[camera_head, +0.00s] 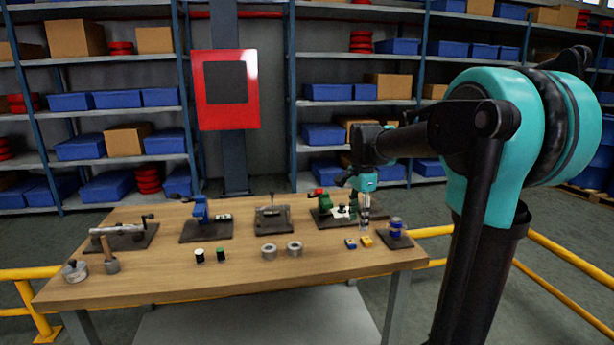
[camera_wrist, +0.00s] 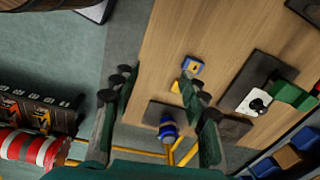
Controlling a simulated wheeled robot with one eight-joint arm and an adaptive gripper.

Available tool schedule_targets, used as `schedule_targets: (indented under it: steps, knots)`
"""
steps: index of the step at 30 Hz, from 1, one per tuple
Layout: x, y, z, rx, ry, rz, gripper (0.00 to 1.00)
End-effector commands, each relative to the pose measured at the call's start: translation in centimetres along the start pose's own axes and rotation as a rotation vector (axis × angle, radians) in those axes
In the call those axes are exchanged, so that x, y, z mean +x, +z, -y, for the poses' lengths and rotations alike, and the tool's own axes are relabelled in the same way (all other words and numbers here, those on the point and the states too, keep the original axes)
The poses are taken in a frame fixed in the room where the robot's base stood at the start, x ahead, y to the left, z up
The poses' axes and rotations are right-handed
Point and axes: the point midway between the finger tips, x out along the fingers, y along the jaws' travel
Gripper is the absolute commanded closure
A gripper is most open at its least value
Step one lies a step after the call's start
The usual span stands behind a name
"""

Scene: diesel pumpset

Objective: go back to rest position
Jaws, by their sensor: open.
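My gripper (camera_head: 364,208) hangs over the right part of the wooden workbench (camera_head: 225,262), fingers pointing down. Nothing is held. A blue cylindrical part on a dark plate (camera_head: 397,227) is to the right of the gripper in the head view; its blue body (camera_wrist: 167,130) shows between the fingers lower in the wrist view. A small blue-and-yellow block (camera_head: 350,243) and a yellow one (camera_head: 366,241) lie in front of the gripper.
A green fixture with a white part (camera_head: 340,211) stands close to the gripper's left. Other bench items include a grey fixture (camera_head: 272,217), a blue vise (camera_head: 201,212), metal rings (camera_head: 294,248) and small cylinders (camera_head: 199,256). Shelves stand behind; yellow rails (camera_head: 565,285) flank the bench.

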Motion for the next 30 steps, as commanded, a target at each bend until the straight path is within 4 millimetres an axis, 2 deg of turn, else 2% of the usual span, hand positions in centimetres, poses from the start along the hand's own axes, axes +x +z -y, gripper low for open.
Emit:
schedule_targets:
  steps: [5,11,14,21,24,27,30]
  knots:
    - [2.0,0.1,-2.2,-0.126,-0.033,-0.011,0.56]
    - [5.3,0.4,-5.8,-0.338,-0.083,-0.039,0.56]
    - [7.7,0.8,-8.5,-0.489,-0.116,-0.067,0.56]
    - [14.8,2.3,-17.4,-0.951,-0.189,-0.190,0.56]
    - [16.8,2.9,-20.1,-1.092,-0.201,-0.237,0.56]
    - [18.1,3.3,-21.8,-1.182,-0.206,-0.270,0.56]
    - [18.6,3.5,-22.6,-1.225,-0.207,-0.285,0.56]
